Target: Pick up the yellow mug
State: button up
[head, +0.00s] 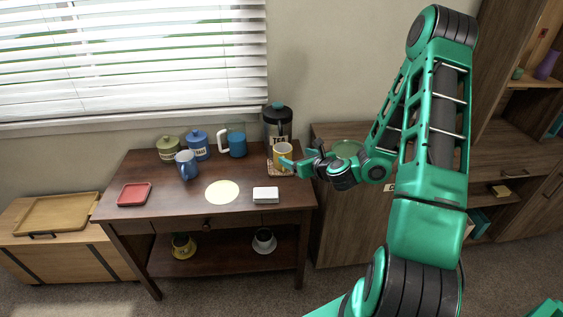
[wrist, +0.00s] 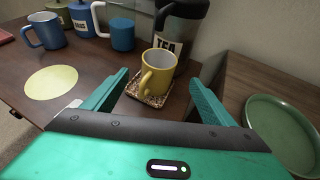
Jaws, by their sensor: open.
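The yellow mug (head: 283,154) stands upright on a patterned square coaster (head: 271,170) near the right end of the dark wooden desk. In the wrist view, the yellow mug (wrist: 160,70) is straight ahead, its handle facing me, on the coaster (wrist: 133,89). My gripper (head: 300,165) is open and comes in from the right at about mug height. In the wrist view, the fingers of my gripper (wrist: 158,80) are spread to the left and right of the mug's line. The mug appears beyond or just at the fingertips; I see no contact.
A dark jar labelled TEA (head: 279,125) stands close behind the mug. A white-and-blue pitcher (head: 237,145), blue mug (head: 186,165), canisters (head: 198,146), a pale round mat (head: 222,191), white box (head: 265,195) and red tray (head: 134,194) share the desk. A green plate (wrist: 280,135) lies right.

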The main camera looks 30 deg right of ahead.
send_near(279, 148)
jog(key=shift+d+f, duration=0.2)
jog(key=shift+f, duration=0.15)
jog(key=shift+a+x, duration=0.2)
jog(key=shift+x, duration=2.65)
jog(key=shift+r, duration=0.1)
jog(key=c, duration=1.3)
jog(key=shift+c, duration=0.2)
jog(key=shift+r, duration=0.15)
